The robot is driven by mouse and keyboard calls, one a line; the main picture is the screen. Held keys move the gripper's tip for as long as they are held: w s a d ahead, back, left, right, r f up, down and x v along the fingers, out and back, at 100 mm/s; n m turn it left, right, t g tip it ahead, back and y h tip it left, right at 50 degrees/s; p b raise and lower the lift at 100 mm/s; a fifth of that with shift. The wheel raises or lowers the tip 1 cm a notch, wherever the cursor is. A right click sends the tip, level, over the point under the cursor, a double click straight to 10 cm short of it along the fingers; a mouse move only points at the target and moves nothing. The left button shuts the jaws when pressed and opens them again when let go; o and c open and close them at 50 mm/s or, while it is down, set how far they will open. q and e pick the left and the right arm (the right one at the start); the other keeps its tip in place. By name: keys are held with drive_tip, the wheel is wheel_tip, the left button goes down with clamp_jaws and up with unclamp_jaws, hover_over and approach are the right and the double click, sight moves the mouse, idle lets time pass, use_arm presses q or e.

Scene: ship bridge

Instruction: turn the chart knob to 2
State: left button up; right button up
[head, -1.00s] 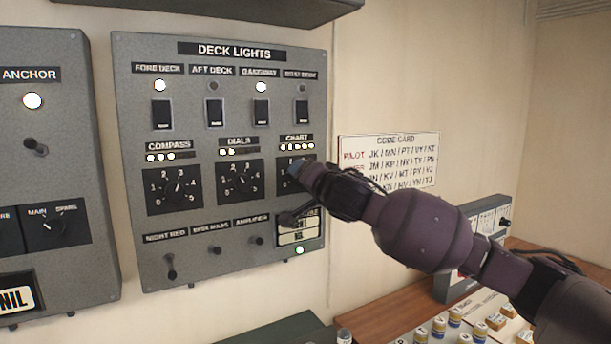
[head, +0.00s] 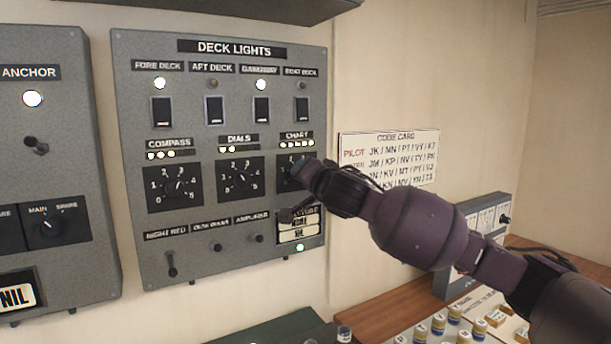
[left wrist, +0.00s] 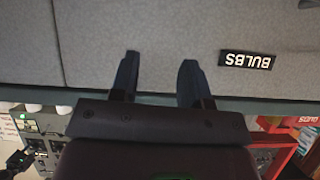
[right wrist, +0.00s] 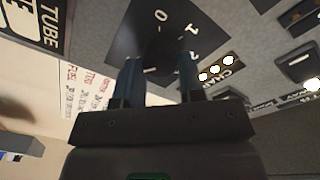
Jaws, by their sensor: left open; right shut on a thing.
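The chart knob's dark dial plate (head: 285,174) is at the right of the DECK LIGHTS panel (head: 226,120), under the CHART label (head: 297,135). My right gripper (head: 300,169) is at this dial and hides most of it. In the right wrist view, my right gripper (right wrist: 158,72) is shut on the dark chart knob (right wrist: 155,60); the figures 0, 1 and 2 show on its plate (right wrist: 135,30). The pointer's exact setting is unclear. My left gripper (left wrist: 158,78) is open and empty before a grey surface with a BULBS label (left wrist: 246,60); it is outside the head view.
The COMPASS dial (head: 173,187) and DIALS dial (head: 240,180) sit left of the chart dial. Small levers (head: 215,243) are below them. The ANCHOR panel (head: 80,120) is further left. A code card (head: 388,158) hangs right of the panel, behind my right arm.

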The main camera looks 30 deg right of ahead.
use_arm(q)
drive_tip(key=shift+r, duration=0.15)
drive_tip(key=shift+s+r+p, duration=0.7)
drive_tip(key=shift+r+p, duration=0.15)
drive_tip(key=shift+p, duration=1.1)
use_arm(e)
drive_tip(key=shift+a+f+n+y, duration=0.1)
drive_tip(key=shift+n+y, duration=0.45)
drive_tip(key=shift+n, duration=7.15)
drive_tip(key=shift+f+n+y, duration=0.1)
drive_tip(key=shift+n+y, duration=0.45)
drive_tip(key=shift+n, duration=7.15)
use_arm(q)
drive_tip(key=shift+a, duration=0.1)
use_arm(e)
drive_tip(key=o, duration=0.9)
